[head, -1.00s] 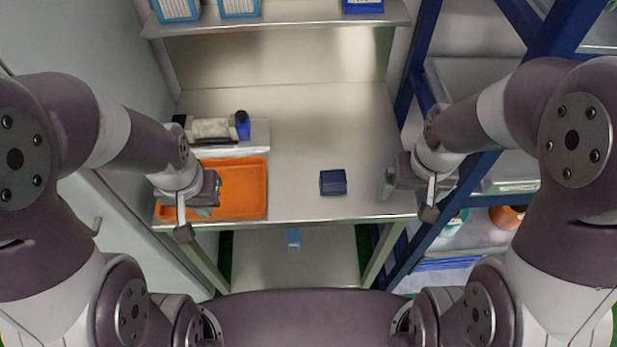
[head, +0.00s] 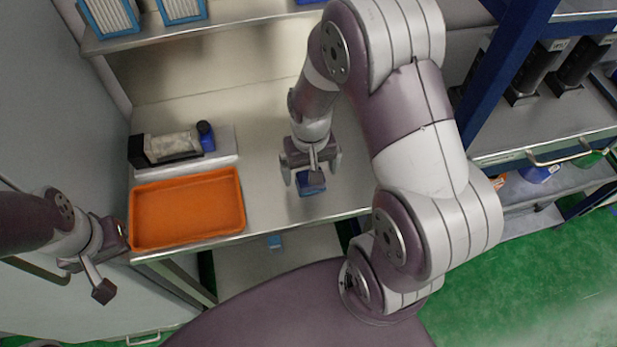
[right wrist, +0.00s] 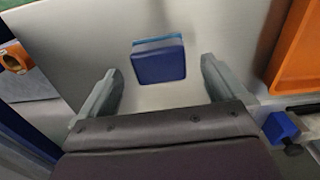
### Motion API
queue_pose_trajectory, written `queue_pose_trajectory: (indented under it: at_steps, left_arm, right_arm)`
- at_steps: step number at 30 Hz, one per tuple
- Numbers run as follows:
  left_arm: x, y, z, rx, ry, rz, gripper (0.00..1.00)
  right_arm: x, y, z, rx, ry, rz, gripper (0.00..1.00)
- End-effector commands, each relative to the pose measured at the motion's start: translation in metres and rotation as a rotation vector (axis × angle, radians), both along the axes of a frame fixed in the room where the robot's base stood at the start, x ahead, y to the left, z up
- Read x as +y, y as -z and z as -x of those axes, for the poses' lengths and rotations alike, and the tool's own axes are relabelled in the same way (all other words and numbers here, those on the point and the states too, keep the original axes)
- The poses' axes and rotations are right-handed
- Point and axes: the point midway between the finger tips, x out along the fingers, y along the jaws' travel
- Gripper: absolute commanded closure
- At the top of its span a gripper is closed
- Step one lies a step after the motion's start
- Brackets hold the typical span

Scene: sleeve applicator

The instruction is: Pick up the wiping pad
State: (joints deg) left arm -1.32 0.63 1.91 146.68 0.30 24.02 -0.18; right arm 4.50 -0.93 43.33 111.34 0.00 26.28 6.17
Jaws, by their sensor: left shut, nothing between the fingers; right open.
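The wiping pad, a small dark blue block with a lighter blue layer (head: 312,188), lies on the metal bench near its front edge. In the right wrist view the pad (right wrist: 159,61) lies ahead of the fingertips, roughly midway between them. My right gripper (head: 311,180) is open above the pad, its fingers apart on either side and partly hiding it; its fingers also show in the right wrist view (right wrist: 160,85). Nothing is between them. My left gripper (head: 118,238) is at the left, beside the orange tray, shut and empty.
The orange tray (head: 236,208) sits at the bench's front left. Behind it a plate (head: 222,150) carries a black and white device with a blue-capped part (head: 206,136). A shelf (head: 235,19) with blue-framed boxes runs above. The bench (head: 265,170) is clear between tray and pad.

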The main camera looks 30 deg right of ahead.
Motion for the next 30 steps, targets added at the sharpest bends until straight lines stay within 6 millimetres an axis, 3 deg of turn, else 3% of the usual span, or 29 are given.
queue_pose_trajectory:
  at_steps: [5, 12, 18, 30]
  left_arm:
    - [0.000, -0.003, 0.000, 0.000, 0.000, 0.000, 1.00]
    - [0.000, -0.003, 0.000, 0.000, 0.000, 0.000, 1.00]
    - [0.000, -0.003, 0.000, 0.000, 0.000, 0.000, 1.00]
    - [0.000, -0.002, 0.000, 0.000, 0.000, 0.000, 1.00]
  right_arm:
    - [0.002, 0.029, 0.003, 0.002, 0.000, 0.001, 0.02]
    - [0.002, 0.033, 0.003, -0.001, 0.000, 0.000, 0.02]
    - [0.002, 0.032, 0.003, -0.001, 0.000, 0.000, 0.58]
    - [0.002, 0.023, 0.002, -0.004, 0.000, 0.001, 0.58]
